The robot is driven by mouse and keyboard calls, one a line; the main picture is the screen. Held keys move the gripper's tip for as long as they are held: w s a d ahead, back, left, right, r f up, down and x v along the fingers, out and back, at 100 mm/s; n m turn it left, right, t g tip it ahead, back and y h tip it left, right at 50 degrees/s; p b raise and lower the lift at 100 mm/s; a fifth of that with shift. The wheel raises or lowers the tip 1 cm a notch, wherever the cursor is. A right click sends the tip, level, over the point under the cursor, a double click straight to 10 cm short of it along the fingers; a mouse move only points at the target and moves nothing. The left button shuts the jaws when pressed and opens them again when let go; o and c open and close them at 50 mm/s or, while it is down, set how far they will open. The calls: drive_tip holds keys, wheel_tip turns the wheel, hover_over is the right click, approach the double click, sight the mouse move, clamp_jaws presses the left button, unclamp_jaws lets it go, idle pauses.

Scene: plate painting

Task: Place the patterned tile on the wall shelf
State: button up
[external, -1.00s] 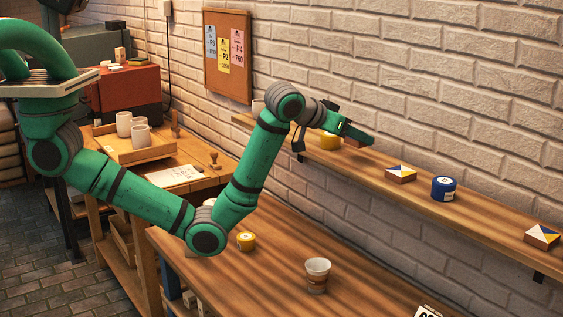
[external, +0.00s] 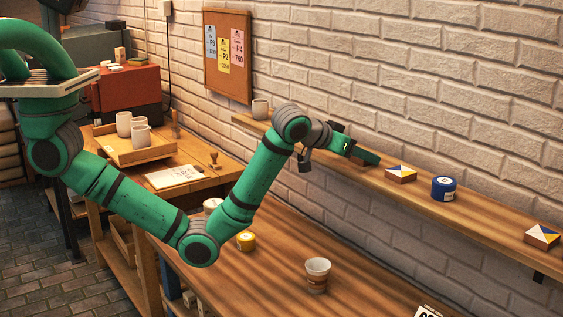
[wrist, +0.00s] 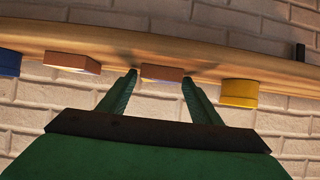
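My gripper (external: 368,157) is at the wall shelf (external: 470,215), left of a tile with a white, blue and yellow top (external: 400,174). In the wrist view my gripper (wrist: 159,82) is open, its fingers on either side of a reddish-brown tile (wrist: 162,73) at the shelf. Only that tile's side shows, so its pattern cannot be seen. Small gaps seem to separate it from the fingertips; contact is unclear. My gripper and arm hide it in the external view. Another patterned tile (external: 542,236) lies near the shelf's right end.
A blue jar (external: 444,188) stands on the shelf right of the nearer tile. A yellow jar (wrist: 239,93) is beside my fingers in the wrist view. A cup (external: 317,275) stands on the bench below.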

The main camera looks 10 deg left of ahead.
drive_tip(key=shift+r, duration=0.1)
drive_tip(key=shift+s+a+r, duration=0.1)
drive_tip(key=shift+r, duration=0.05)
drive_tip(key=v, duration=1.1)
drive_tip(key=shift+s+a, duration=0.2)
drive_tip(key=shift+a, duration=0.05)
drive_tip(key=shift+r, duration=0.1)
